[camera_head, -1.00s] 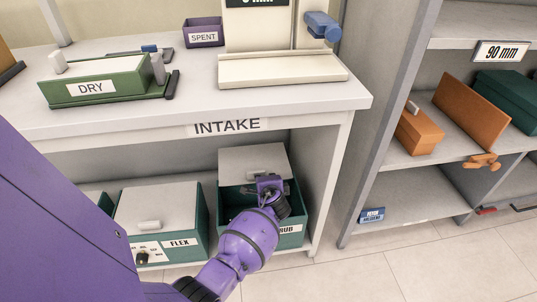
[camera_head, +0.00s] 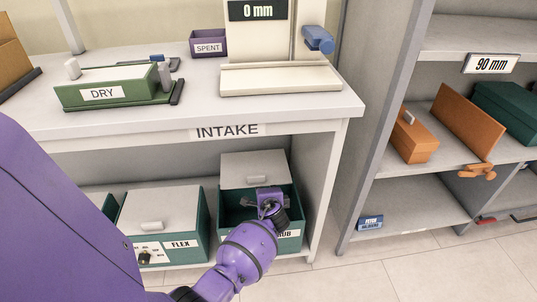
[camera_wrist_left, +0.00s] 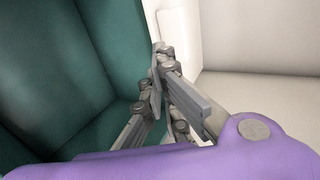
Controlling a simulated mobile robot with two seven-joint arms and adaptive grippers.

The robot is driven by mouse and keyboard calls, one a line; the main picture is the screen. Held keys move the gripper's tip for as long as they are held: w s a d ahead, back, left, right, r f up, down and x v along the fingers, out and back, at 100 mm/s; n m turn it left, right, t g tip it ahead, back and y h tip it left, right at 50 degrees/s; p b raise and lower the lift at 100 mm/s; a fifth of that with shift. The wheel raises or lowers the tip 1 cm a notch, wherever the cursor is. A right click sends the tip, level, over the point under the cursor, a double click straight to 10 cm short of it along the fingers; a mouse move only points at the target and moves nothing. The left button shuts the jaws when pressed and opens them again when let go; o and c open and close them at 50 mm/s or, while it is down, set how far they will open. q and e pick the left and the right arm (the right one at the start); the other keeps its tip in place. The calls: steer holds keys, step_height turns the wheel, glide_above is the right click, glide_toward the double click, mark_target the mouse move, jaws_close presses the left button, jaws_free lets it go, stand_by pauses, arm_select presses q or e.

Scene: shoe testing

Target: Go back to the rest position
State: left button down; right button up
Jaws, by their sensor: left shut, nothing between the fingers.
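My left gripper (camera_head: 268,208) is at the open teal box (camera_head: 228,207) labelled with a word ending in "UB", on the lower shelf under the intake table. The purple wrist covers part of the label, and the fingers are mostly hidden in the head view. In the left wrist view, the closed fingers (camera_wrist_left: 160,65) are empty, beside the teal box walls (camera_wrist_left: 55,75) and a pale surface. The box's grey lid (camera_head: 253,170) stands raised behind the gripper. My right gripper is not in view.
The intake table (camera_head: 320,107) edge lies above my left gripper, and its end panel (camera_head: 325,190) is to the right. The closed FLEX box (camera_head: 185,245) stands to the left. A shelf unit (camera_head: 362,130) with orange boxes is at the right. Floor (camera_head: 380,270) shows at front right.

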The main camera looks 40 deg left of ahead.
arm_select(q)
steer(key=p+v, duration=0.4)
steer(key=v, duration=0.6)
steer(key=shift+f, duration=0.1)
